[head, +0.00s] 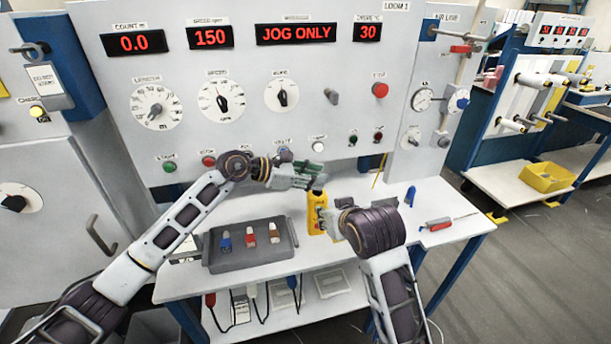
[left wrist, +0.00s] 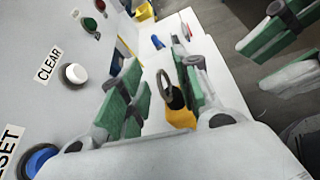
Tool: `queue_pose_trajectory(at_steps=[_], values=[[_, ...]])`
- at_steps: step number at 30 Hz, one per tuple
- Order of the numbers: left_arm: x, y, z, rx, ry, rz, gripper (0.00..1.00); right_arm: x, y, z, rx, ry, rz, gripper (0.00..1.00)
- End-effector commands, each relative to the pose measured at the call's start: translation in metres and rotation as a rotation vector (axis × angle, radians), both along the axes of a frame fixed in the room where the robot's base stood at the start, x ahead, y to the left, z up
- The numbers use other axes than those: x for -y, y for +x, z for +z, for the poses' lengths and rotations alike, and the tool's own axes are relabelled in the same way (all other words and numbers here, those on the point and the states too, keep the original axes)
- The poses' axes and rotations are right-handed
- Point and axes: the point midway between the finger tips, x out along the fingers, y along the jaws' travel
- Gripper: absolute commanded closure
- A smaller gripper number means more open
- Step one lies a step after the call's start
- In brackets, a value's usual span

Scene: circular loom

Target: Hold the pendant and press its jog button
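The pendant (head: 316,214) is yellow, with a black loop at its top, and stands upright at the console's front, right of the tray. It also shows in the left wrist view (left wrist: 180,115). My left gripper (head: 312,177) is just above the pendant. In the left wrist view its green-padded fingers (left wrist: 158,78) are apart, with the pendant's top and loop seen between them. My right gripper (head: 333,215) is close to the pendant's right side. In the left wrist view its fingers (left wrist: 277,57) are spread, with nothing between them. The jog button cannot be made out.
A grey tray (head: 278,257) with several coloured items lies left of the pendant on the white shelf (head: 440,212). A blue item (head: 410,196) and a red-handled tool (head: 437,225) lie to the right. The console panel (head: 290,130) with knobs and buttons rises close behind my left gripper.

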Motion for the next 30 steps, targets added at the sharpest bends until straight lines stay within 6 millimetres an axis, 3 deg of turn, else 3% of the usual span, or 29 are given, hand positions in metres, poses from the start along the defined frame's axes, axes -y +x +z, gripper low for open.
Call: queue_pose_trajectory(at_steps=[16,24,30], values=[[0.01,0.0044,-0.0041,0.001,0.0,0.001,0.68,0.0,0.0,0.0,0.0,0.0,0.0,0.64],[0.0099,0.0043,-0.0042,0.001,0.0,0.0,1.0,0.0,0.0,0.0,0.0,0.0,0.0,0.64],[0.0098,0.0044,-0.0043,0.001,0.001,0.001,1.0,0.0,0.0,0.0,0.0,0.0,0.0,0.64]])
